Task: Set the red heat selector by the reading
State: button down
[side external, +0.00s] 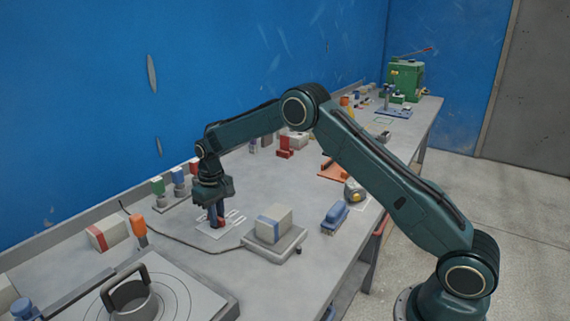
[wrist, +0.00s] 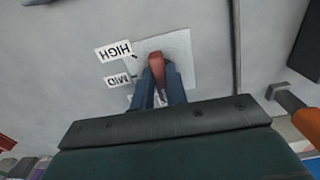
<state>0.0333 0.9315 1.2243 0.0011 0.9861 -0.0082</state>
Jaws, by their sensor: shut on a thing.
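The red heat selector (wrist: 157,62) sits on a pale square plate (wrist: 180,44) in the wrist view. My gripper (wrist: 160,88) is shut on it, with one blue finger on each side. The HIGH label (wrist: 114,50) and the MID label (wrist: 117,81) lie to its left, upside down in the picture. A third label is mostly hidden by the left finger. I cannot tell which mark the selector points at. In the side view, my gripper (side external: 217,221) points down at the plate (side external: 233,222) on the bench. No reading is legible in either view.
A low grey platform (side external: 263,247) carrying a pale box with a blue stripe (side external: 274,222) stands right of the plate. An orange-handled tool (side external: 138,225) and a pot (side external: 131,299) are at the left.

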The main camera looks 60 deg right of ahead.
jog(key=m, duration=0.4)
jog(key=shift+a, duration=0.15)
jog(key=m, duration=0.4)
jog(key=shift+w+a+m, duration=0.1)
jog(key=shift+w+m, duration=0.05)
jog(key=shift+m, duration=0.15)
dwell(0.3)
jog(key=c, duration=1.4)
grip_release()
jog(key=shift+r, duration=0.15)
